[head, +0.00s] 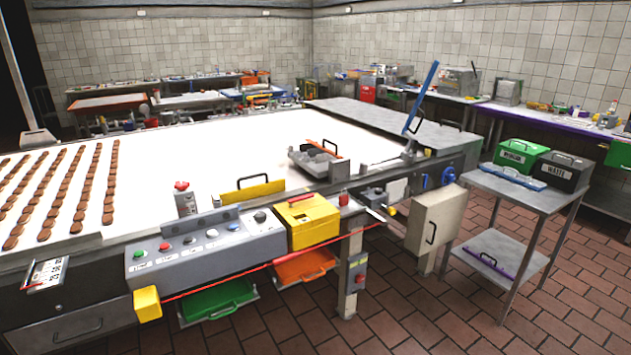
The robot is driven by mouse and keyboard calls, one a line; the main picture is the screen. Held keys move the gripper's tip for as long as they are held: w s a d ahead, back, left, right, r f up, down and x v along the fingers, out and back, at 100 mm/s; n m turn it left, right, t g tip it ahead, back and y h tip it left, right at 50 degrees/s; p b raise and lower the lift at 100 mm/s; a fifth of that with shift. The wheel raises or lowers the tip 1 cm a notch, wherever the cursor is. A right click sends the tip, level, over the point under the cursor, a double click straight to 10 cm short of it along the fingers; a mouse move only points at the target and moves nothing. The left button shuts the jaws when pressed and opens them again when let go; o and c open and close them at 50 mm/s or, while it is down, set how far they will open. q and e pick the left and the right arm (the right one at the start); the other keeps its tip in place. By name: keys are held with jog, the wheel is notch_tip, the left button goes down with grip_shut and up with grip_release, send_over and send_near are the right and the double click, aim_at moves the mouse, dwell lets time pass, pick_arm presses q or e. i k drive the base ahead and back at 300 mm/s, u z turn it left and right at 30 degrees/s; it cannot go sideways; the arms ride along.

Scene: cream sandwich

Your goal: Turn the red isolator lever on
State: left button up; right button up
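I cannot tell for certain which red part is the isolator lever. A small red part (343,198) stands at the table's front edge, just right of a yellow box (313,220). A grey switch box (357,275) with a red control is on the leg below it. A grey box with a red top (181,186) stands on the table edge further left. The lever's position is too small to read. Neither of my grippers is in view.
A control panel (200,258) with several buttons runs along the front. A red cord (255,268) stretches below it. A grey cabinet (435,217) juts out at right. A trolley (540,197) with green and black boxes stands beyond. The tiled floor in front is clear.

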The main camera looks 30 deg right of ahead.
aim_at(291, 201)
jog(key=z, duration=0.65)
jog(key=i, duration=1.9)
jog(key=u, duration=0.55)
